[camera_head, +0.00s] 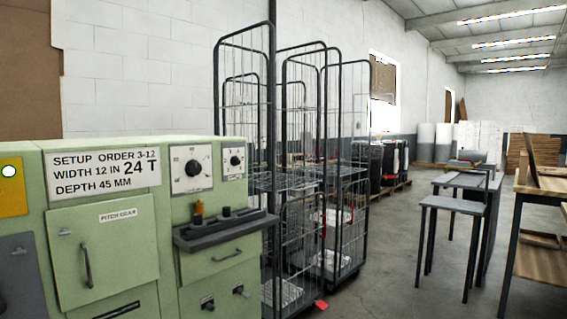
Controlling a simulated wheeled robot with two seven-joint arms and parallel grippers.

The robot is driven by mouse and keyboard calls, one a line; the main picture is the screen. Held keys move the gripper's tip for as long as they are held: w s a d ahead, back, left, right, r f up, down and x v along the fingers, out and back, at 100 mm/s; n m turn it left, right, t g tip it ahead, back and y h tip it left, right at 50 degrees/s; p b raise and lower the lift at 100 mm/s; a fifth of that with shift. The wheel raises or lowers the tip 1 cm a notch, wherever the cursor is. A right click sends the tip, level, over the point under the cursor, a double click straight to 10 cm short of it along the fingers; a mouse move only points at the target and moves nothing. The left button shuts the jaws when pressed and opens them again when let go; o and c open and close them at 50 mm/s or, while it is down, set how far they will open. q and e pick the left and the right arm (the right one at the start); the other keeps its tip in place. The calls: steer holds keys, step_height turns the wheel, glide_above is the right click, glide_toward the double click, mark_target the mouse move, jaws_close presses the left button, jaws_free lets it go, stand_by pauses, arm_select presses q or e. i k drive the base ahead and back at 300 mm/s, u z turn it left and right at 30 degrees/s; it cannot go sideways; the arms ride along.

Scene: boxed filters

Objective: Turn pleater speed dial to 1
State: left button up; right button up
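The pleater (125,225) is a pale green machine at the left of the head view. A setup label (104,172) on it reads order 3-12, width 12 in, 24 T, depth 45 mm. Two dials sit on its upper front: a larger dial (193,168) on a white plate and a smaller dial (234,161) to its right. The markings are too small for me to tell which is the speed dial or where either points. Neither of my grippers is in view.
A dark ledge (225,229) with small knobs juts out below the dials. Tall wire cage trolleys (340,225) stand just right of the machine. Grey tables (452,205) and a wooden bench (540,192) are at the right. Open floor (390,270) lies between.

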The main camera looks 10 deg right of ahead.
mark_target(235, 161)
steer(key=z, duration=0.4)
steer(key=i, duration=1.6)
steer(key=u, duration=0.9)
steer(key=i, duration=0.75)
steer(key=u, duration=0.6)
